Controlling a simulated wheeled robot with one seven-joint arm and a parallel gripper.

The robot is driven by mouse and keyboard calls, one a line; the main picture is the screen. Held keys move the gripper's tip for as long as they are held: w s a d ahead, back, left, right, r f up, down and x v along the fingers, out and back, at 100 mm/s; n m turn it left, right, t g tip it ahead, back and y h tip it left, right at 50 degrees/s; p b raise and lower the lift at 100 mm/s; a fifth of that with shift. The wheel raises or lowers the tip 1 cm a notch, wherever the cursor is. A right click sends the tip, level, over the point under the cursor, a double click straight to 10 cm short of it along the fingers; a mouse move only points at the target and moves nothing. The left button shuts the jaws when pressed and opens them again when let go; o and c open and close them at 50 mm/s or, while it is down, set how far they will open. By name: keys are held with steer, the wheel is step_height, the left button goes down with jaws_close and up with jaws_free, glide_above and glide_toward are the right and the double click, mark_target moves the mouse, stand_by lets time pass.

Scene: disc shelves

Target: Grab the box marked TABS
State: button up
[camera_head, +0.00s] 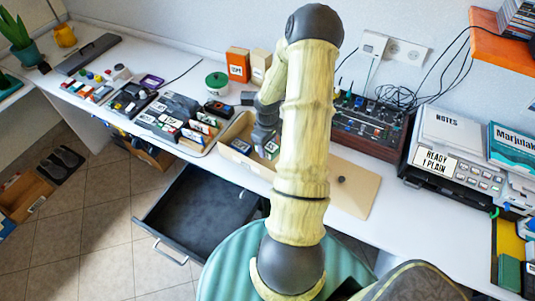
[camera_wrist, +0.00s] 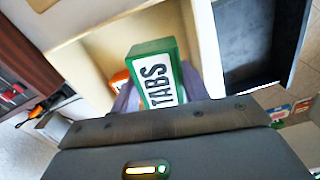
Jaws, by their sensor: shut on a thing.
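The TABS box (camera_wrist: 155,75) is green with a white label and black letters. In the wrist view it stands between the two grey fingers of my gripper (camera_wrist: 157,92), which are shut on it. In the head view my gripper (camera_head: 262,142) is low over the beige tray (camera_head: 228,153) on the white desk. A small green-and-white box (camera_head: 271,150) shows right beside the fingers there, its lettering too small to read. My arm hides part of the tray.
A dark open drawer (camera_head: 195,212) juts out below the desk. A black organizer (camera_head: 167,113) with small items lies left of the tray. A mixer-like device (camera_head: 368,123) is at right.

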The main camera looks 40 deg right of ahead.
steer(key=shift+r, duration=0.55)
